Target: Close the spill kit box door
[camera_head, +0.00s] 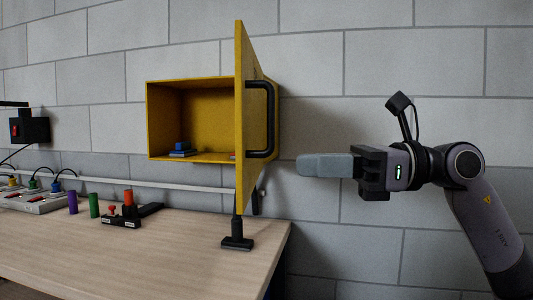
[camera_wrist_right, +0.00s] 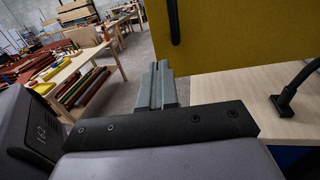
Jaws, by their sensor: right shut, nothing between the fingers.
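The yellow spill kit box (camera_head: 161,120) is on the grey block wall above the bench. Its door (camera_head: 242,120) stands open, swung out from the box's right side, with a black bar handle (camera_head: 270,120) on its right face. The door also shows in the right wrist view (camera_wrist_right: 250,35), where part of the handle (camera_wrist_right: 173,20) hangs at its left edge. My right gripper (camera_head: 302,166) is shut and empty, to the right of the door and a little below the handle; its fingers show in the right wrist view (camera_wrist_right: 160,72). My left gripper is not in view.
Below is a wooden bench (camera_head: 190,250) with a black stand (camera_head: 237,236) near its right end. A purple cylinder (camera_head: 73,203), a green cylinder (camera_head: 94,205) and a black tool with red parts (camera_head: 121,221) lie left. Small blue items (camera_head: 181,149) sit inside the box.

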